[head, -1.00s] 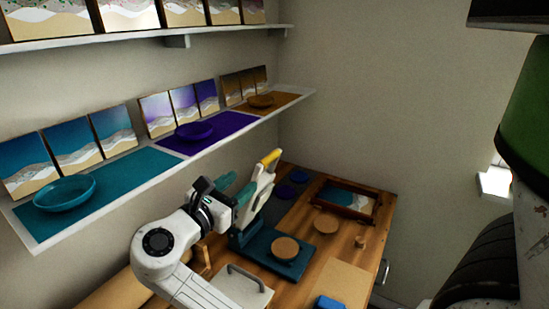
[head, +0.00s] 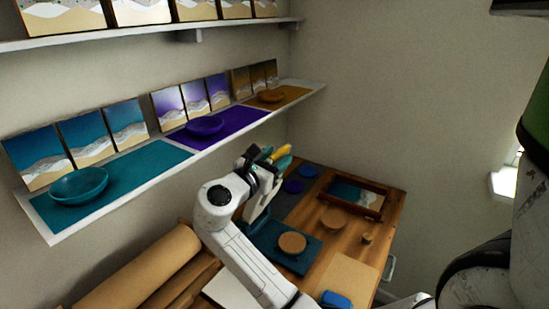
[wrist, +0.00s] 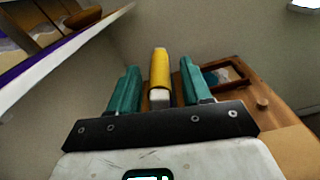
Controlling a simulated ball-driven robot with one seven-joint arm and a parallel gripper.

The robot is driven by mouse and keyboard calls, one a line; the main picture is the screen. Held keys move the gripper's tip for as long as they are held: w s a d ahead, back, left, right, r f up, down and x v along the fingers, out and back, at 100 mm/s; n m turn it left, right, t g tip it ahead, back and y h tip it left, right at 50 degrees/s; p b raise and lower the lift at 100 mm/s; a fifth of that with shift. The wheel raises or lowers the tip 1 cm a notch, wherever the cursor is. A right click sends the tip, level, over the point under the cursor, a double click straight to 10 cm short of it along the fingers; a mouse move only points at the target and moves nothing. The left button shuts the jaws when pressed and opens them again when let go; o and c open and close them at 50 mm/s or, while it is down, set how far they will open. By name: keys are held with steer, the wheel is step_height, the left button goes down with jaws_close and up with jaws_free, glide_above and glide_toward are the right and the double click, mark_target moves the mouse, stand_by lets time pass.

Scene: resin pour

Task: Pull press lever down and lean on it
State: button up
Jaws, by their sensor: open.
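The press stands on the wooden table, with a dark teal base (head: 290,262) and a lever with a yellow grip (head: 279,153) that points up. In the wrist view the yellow grip (wrist: 160,70) stands between my two teal fingers, with a visible gap on each side. My gripper (head: 272,156) is open around the lever and not closed on it; it also shows in the wrist view (wrist: 160,88). A round cork-coloured disc (head: 292,243) lies on the press base. My arm hides much of the press's upright.
A shelf with a teal mat (head: 120,190), bowls and pictures runs along the left wall. On the table are a framed tray (head: 380,204), a cork disc (head: 334,219), a small wooden peg (head: 367,238) and a blue block (head: 336,299). Brown rolls (head: 140,270) lie at the front left.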

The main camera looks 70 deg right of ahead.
jaws_close()
stand_by(0.4)
